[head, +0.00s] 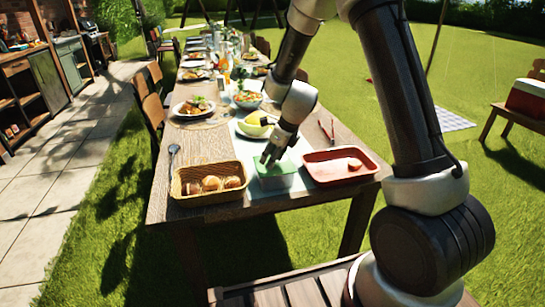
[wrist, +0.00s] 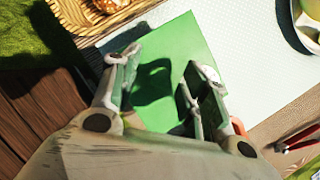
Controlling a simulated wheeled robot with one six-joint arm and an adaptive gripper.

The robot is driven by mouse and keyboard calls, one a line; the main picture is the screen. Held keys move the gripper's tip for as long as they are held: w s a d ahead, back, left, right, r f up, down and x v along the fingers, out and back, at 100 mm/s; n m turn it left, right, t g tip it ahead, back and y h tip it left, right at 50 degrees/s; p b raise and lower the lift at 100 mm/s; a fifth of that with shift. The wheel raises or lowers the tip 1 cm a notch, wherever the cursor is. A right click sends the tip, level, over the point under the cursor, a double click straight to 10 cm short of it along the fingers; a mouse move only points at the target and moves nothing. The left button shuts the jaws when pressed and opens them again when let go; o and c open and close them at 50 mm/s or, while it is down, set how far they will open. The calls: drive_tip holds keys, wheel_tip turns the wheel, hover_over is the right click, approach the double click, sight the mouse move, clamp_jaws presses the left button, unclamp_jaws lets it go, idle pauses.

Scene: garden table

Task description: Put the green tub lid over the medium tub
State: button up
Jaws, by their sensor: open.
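The green lid (wrist: 180,45) is a flat square under my gripper in the wrist view, with the gripper's shadow on it. In the head view a pale green tub (head: 277,182) stands near the front edge of the table, with a green top surface that appears to be the lid. I cannot tell whether the lid is fully seated. My gripper (head: 268,161) is just above this top, and it also shows in the wrist view (wrist: 155,92). Its fingers are apart with nothing clamped between them. The fingers hide part of the lid's near side.
A wicker basket of rolls (head: 207,196) stands left of the tub and a red tray (head: 332,181) stands right. Behind are a bowl with yellow fruit (head: 251,131) and red-handled tongs (head: 327,131). Plates of food and chairs line the table further back.

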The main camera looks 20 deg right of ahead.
drive_tip(key=v, duration=1.2)
drive_tip(key=s+d+r+n+h, duration=0.1)
drive_tip(key=s+d+r+n, duration=0.3)
drive_tip(key=s+n, duration=0.5)
drive_tip(key=s+d+r+n+h, duration=0.1)
drive_tip(key=s+d+r+n, duration=0.3)
drive_tip(key=s+n, duration=0.5)
drive_tip(key=s+d+r+n+t+h, duration=0.1)
drive_tip(key=s+d+r+n, duration=0.3)
drive_tip(key=s+n, duration=0.5)
drive_tip(key=shift+s+d+r, duration=0.4)
drive_tip(key=shift+s+r, duration=0.6)
